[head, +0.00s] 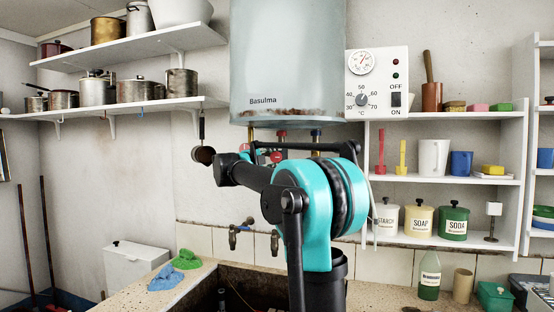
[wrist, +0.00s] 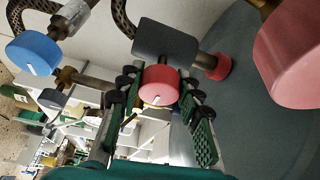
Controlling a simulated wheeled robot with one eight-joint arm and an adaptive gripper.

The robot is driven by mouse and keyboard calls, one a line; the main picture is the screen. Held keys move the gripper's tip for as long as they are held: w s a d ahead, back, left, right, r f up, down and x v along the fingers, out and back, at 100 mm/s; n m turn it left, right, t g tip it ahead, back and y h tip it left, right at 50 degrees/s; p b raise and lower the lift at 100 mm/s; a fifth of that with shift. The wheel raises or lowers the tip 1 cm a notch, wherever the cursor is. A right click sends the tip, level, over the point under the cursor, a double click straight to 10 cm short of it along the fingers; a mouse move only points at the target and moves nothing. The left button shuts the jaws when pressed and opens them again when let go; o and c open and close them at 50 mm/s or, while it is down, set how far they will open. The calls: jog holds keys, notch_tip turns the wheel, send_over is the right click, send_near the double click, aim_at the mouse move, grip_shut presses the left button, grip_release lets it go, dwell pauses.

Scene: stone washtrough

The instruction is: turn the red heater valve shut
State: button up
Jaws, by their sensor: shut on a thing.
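In the wrist view, a round red valve knob (wrist: 158,86) with a white line on its face sits between the fingertips of my gripper (wrist: 157,92). The green-padded fingers are shut on it, one on each side. A dark block with a pipe stub is right behind the knob. In the head view, a red knob (head: 281,134) shows under the grey heater (head: 288,65); my arm hides most of the gripper and the piping there.
A control panel (head: 378,84) hangs right of the heater. Shelves flank both sides.

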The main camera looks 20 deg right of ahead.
jog(key=o, duration=1.2)
jog(key=shift+c, duration=0.2)
jog(key=shift+s, duration=0.1)
jog(key=v, duration=1.1)
jog(key=shift+s+a, duration=0.15)
jog(key=shift+a, duration=0.15)
jog(key=shift+f, duration=0.1)
